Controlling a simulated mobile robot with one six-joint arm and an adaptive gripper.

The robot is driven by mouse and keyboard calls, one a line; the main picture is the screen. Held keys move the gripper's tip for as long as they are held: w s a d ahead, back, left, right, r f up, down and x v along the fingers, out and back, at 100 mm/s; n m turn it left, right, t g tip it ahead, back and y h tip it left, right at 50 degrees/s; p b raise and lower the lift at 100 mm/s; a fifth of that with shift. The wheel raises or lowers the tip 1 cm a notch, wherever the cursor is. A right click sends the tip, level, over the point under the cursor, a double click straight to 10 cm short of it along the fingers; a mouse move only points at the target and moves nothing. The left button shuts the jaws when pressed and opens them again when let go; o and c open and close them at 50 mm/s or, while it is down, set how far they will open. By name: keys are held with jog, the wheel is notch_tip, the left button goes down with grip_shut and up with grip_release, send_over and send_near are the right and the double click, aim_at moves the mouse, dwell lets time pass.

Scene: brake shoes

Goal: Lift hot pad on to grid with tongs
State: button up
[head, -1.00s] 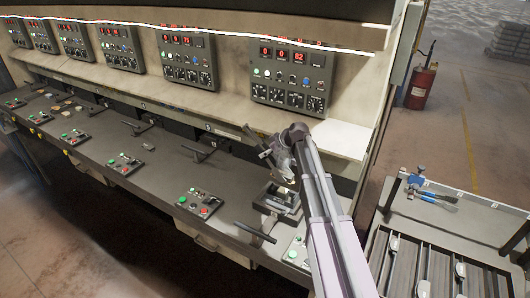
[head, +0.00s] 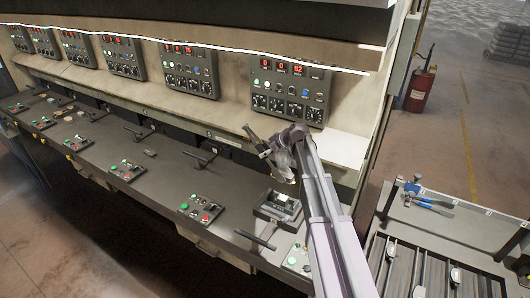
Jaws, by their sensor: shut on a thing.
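My gripper (head: 272,152) is above the press station nearest me, shut on a dark, narrow tool (head: 253,137) that looks like the tongs. One end of the tool sticks out to the upper left. My arm hides much of its other end, and I cannot tell whether a pad is in it. Below is an open box-like mould (head: 278,206); what lies inside is too small to tell. A barred rack (head: 408,268), likely the grid, is at the lower right, with several small pale pieces along its bars.
Control panels (head: 290,92) line the wall behind the bench. A lever (head: 255,240) and a button box (head: 298,260) sit near the mould. Blue-handled tools (head: 430,203) lie on the ledge right. A red cylinder (head: 420,92) stands behind.

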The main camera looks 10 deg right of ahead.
jog(key=shift+r, duration=0.1)
notch_tip(320, 180, up, 5)
jog(key=p, duration=0.5)
jog(key=shift+s, duration=0.2)
dwell(0.4)
